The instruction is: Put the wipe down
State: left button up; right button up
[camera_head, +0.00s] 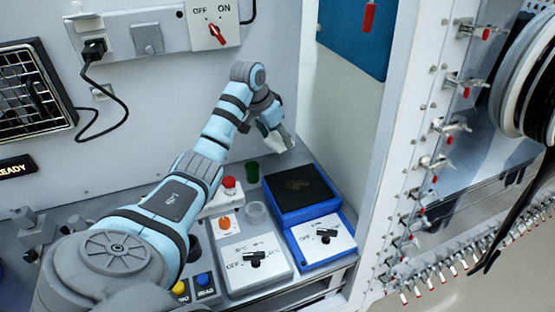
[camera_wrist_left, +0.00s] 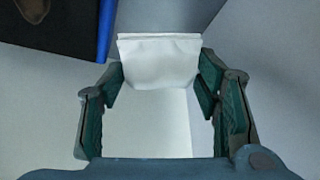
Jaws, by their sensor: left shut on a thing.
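The wipe (camera_wrist_left: 158,62) is a folded white cloth held between the fingers of my left gripper (camera_wrist_left: 160,80) in the left wrist view. In the head view a small pale part of the wipe (camera_head: 286,139) shows below my left gripper (camera_head: 272,120). The gripper is shut on the wipe and points down, to the back of the blue-edged unit (camera_head: 275,210). I cannot tell the height of the wipe above the surface below. My right gripper is in neither view.
A green cup (camera_head: 252,172) and a clear cup (camera_head: 256,212) stand left of the blue-edged unit. A red button (camera_head: 229,184) and a switch box (camera_head: 254,262) are nearby. A white clamp-lined frame (camera_head: 400,150) rises on the right.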

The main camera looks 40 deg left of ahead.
aim_at(271, 145)
pick_arm(q)
jog(key=x, duration=0.5)
jog(key=s+x, duration=0.1)
jog(key=x, duration=0.2)
jog(key=shift+a+f, duration=0.15)
jog(key=shift+a, duration=0.1)
jog(key=f, duration=0.1)
jog(key=s+f+b, duration=0.1)
jog(key=f, duration=0.1)
jog(key=shift+s, duration=0.25)
jog(key=shift+w+d, duration=0.1)
jog(key=shift+w+f, duration=0.25)
jog(key=o, duration=0.7)
jog(key=shift+s, duration=0.1)
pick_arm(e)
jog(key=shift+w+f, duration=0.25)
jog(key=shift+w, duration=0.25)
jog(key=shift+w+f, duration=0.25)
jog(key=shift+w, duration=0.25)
pick_arm(q)
jog(key=shift+r, duration=0.15)
jog(key=p+v, duration=0.2)
jog(key=v, duration=1)
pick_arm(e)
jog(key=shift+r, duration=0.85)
